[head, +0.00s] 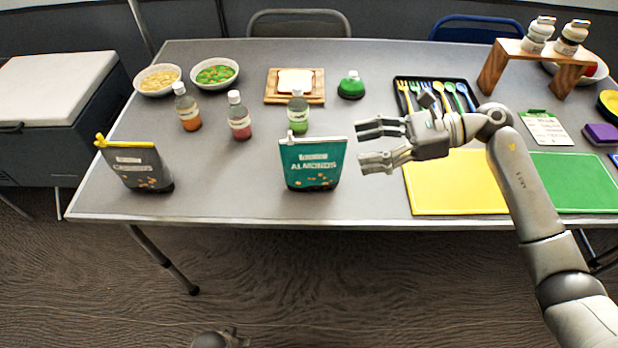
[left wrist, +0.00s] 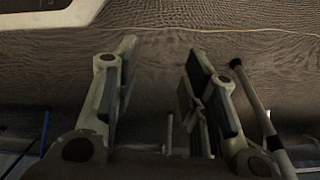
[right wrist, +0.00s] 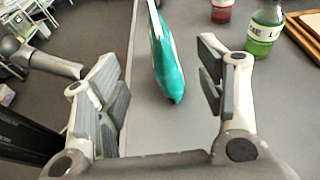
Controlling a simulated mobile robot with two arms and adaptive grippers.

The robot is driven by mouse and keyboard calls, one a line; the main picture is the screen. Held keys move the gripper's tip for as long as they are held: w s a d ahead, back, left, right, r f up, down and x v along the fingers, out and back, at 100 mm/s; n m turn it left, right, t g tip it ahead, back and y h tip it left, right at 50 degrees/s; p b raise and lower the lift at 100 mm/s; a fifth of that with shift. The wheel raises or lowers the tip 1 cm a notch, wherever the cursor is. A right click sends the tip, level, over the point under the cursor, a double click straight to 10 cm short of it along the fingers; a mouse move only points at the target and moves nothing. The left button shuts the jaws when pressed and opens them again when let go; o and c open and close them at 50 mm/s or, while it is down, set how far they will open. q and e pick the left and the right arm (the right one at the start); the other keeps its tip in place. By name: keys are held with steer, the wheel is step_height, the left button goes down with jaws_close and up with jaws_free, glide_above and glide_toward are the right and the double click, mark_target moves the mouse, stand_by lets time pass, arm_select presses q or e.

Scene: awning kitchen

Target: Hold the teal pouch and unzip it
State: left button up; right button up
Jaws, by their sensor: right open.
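The teal pouch (head: 313,168), labelled almonds, stands upright near the table's front edge in the head view, with a pale zip strip (head: 312,140) along its top. A small pale piece, perhaps the zip pull, shows at the strip's left end. My right gripper (head: 368,145) is open and empty, just right of the pouch and apart from it. In the right wrist view the pouch (right wrist: 168,65) shows edge-on ahead, between the open fingers. My left gripper (left wrist: 160,85) is open and empty in the left wrist view, with only floor and table legs beyond it.
A grey pouch (head: 138,168) with a yellow zip stands at the left. Several bottles (head: 239,116) stand behind the teal pouch. A yellow mat (head: 455,185) and a cutlery tray (head: 400,82) lie to the right. The table between the two pouches is clear.

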steer(key=b, duration=0.4)
glide_toward(334, 174)
steer(key=a, duration=0.1)
steer(key=w+a+f, duration=0.1)
steer(key=a, duration=0.1)
steer(key=shift+w+a+f, duration=0.1)
steer(key=shift+w, duration=0.05)
steer(key=shift+f+b, duration=0.65)
steer(key=shift+f, duration=0.05)
steer(key=p+x, duration=0.1)
steer(key=x, duration=0.5)
steer(key=shift+a+f, duration=0.1)
steer(key=shift+a, duration=0.1)
steer(key=b+x, duration=0.1)
steer(key=x, duration=0.1)
steer(key=shift+a+f, duration=0.15)
steer(key=shift+a, duration=0.15)
arm_select(q)
steer(key=w+r, duration=0.4)
steer(key=shift+d+r+t, duration=0.2)
steer(key=shift+d+t, duration=0.05)
steer(key=shift+t, duration=0.05)
arm_select(e)
steer(key=shift+a, duration=0.45)
arm_select(q)
steer(key=shift+w, duration=0.1)
